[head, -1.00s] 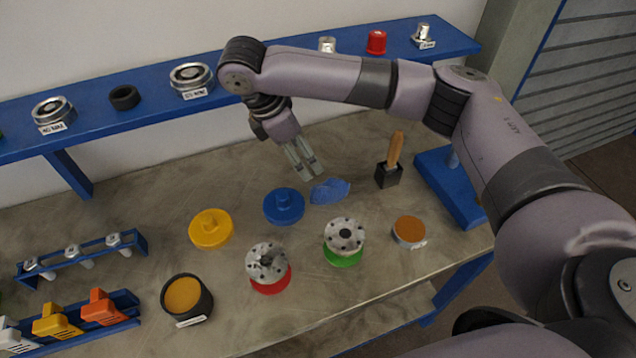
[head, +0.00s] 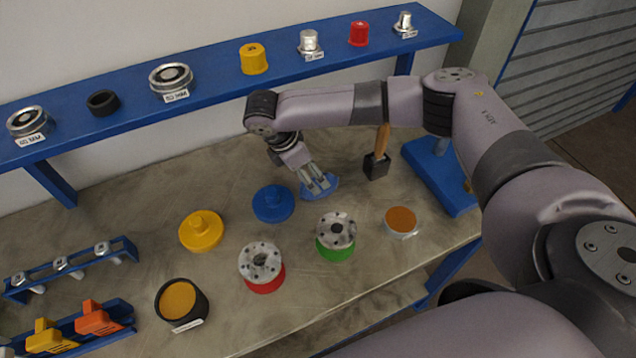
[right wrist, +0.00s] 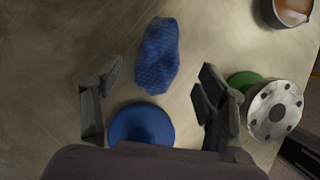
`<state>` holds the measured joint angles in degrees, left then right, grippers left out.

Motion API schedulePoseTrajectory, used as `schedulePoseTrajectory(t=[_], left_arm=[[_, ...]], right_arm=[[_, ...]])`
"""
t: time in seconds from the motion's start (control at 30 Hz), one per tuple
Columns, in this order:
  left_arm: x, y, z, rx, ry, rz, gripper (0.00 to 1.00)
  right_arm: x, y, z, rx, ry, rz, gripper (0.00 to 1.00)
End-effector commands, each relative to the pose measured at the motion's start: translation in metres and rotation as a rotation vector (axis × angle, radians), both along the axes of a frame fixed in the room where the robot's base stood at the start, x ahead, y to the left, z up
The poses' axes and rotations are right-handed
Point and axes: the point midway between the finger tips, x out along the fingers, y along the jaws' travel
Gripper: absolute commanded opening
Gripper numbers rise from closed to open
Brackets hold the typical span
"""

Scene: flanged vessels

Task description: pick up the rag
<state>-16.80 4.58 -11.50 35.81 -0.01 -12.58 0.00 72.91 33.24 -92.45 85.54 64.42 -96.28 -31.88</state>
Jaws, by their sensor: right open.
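I cannot tell the exact height above the rag. My left gripper is not seen.
A blue flanged cap (head: 272,203) sits close left of the rag. A green-based flange (head: 337,237), a red-based flange (head: 262,268) and an orange-topped tin (head: 401,221) stand in front. A blue shelf (head: 215,83) runs behind.

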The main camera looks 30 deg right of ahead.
Motion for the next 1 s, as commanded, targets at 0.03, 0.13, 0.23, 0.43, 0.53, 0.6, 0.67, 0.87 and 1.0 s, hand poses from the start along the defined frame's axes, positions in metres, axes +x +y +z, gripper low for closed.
schedulePoseTrajectory(t=[0.03,0.13,0.23,0.43,0.53,0.6,0.67,0.87,1.0], left_arm=[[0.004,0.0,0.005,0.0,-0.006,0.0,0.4],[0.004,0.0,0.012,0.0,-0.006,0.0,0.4],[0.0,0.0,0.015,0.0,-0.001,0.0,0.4],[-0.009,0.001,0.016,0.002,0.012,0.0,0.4],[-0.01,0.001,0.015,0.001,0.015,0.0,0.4],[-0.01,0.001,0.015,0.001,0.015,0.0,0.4],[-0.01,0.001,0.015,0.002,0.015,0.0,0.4],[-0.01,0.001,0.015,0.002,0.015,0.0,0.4],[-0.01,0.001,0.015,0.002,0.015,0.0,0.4]], right_arm=[[-0.001,-0.002,-0.004,-0.004,0.004,-0.002,0.67],[-0.001,-0.006,-0.018,-0.004,0.004,-0.002,0.67],[-0.001,-0.011,-0.033,-0.003,0.004,-0.002,0.67],[-0.001,-0.015,-0.046,-0.002,0.001,0.001,0.67],[-0.001,-0.015,-0.047,-0.002,0.001,0.001,0.67],[-0.001,-0.015,-0.047,-0.002,0.001,0.001,0.67],[-0.001,-0.015,-0.047,-0.002,0.001,0.001,0.64],[-0.001,-0.015,-0.047,-0.002,0.001,0.001,0.5],[-0.001,-0.015,-0.046,-0.001,0.001,0.001,0.41]])
